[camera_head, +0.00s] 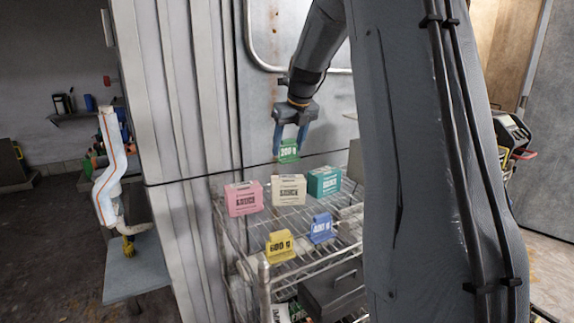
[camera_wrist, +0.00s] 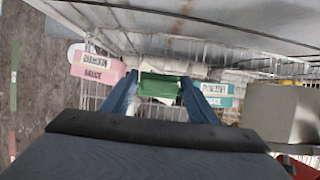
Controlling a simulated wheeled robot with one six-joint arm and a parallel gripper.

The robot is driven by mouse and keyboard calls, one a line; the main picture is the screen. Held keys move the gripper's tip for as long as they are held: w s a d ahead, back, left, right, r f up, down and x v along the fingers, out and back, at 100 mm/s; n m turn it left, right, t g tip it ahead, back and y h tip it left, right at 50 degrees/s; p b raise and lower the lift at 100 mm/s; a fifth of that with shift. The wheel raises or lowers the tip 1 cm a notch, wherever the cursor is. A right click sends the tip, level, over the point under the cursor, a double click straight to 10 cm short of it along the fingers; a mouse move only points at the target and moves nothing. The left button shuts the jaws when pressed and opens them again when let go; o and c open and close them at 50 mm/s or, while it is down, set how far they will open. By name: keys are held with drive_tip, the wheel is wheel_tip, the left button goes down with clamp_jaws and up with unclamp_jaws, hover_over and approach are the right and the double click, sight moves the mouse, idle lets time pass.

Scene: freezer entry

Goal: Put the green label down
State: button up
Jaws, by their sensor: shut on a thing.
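My gripper (camera_head: 291,138) is shut on the green label (camera_head: 289,151), marked "200 g", and holds it above the wire rack in the head view. The wrist view shows the green label (camera_wrist: 160,87) between the two blue fingers. A pink box (camera_head: 243,198), a cream box (camera_head: 289,190) and a teal box (camera_head: 324,182) stand in a row on the rack, below the label. A yellow label (camera_head: 281,247) marked "600 g" and a blue label (camera_head: 321,228) marked "400 g" stand upright nearer the front of the rack.
The wire rack (camera_head: 292,266) stands against a metal wall panel (camera_head: 206,100). A grey box (camera_wrist: 283,112) is at the right in the wrist view. Another arm, white and orange (camera_head: 109,170), stands at the left on a grey platform (camera_head: 140,272).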

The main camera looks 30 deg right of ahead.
sight(289, 159)
drive_tip(key=shift+f+p, duration=0.65)
drive_tip(key=shift+f, duration=2.4)
drive_tip(key=o, duration=1.2)
drive_tip(key=shift+f, duration=0.1)
drive_tip(key=b+v, duration=0.2)
drive_tip(key=v, duration=1)
drive_tip(key=shift+s, duration=0.1)
